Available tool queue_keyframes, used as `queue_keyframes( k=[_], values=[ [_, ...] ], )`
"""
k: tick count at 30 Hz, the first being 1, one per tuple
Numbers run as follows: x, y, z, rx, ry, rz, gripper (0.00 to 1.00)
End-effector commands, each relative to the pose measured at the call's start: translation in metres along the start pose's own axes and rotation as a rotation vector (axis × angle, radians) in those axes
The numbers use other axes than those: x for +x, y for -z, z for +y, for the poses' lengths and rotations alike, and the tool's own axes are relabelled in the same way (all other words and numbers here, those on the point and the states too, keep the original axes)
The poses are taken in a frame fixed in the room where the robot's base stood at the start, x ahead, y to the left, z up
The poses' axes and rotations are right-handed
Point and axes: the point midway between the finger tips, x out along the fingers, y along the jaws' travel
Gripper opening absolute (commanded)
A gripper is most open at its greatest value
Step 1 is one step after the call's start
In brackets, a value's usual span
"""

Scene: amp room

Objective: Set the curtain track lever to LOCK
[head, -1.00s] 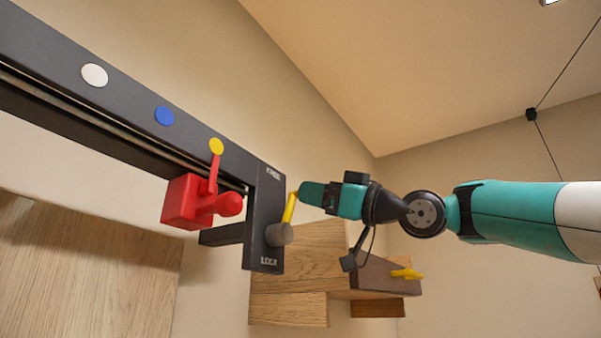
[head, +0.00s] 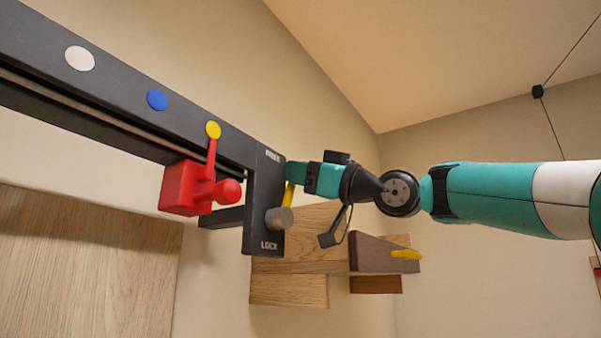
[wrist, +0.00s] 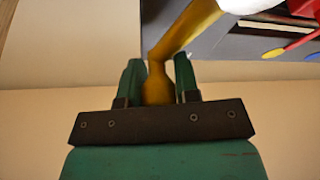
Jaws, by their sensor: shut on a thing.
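The yellow lever (head: 289,194) sits on a grey round pivot (head: 279,218) on the dark end plate (head: 264,232) of the curtain track. It points up, toward the upper label, which is too small to read surely; the LOCK label (head: 269,245) is at the bottom of the plate. My gripper (head: 290,173) is at the lever's upper end. In the wrist view, the fingers (wrist: 160,82) are shut on the lever's yellow end (wrist: 157,90), with one finger on each side. The fingertips are partly hidden in the head view.
A red carriage (head: 187,188) with a round knob hangs on the dark track (head: 110,85), its pointer at the yellow dot (head: 213,130). Blue and white dots lie further left. Wooden blocks (head: 300,250) and a brown block with a yellow handle (head: 406,254) are below my arm.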

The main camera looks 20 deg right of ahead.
Motion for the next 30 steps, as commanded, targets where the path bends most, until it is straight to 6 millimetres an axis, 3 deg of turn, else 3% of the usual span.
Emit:
queue_keyframes(
  k=[11, 30],
  values=[
    [-0.004, -0.011, 0.009, 0.106, -0.051, -0.005, 0.00],
    [-0.022, -0.054, 0.035, 0.642, -0.273, -0.010, 0.00]
  ],
)
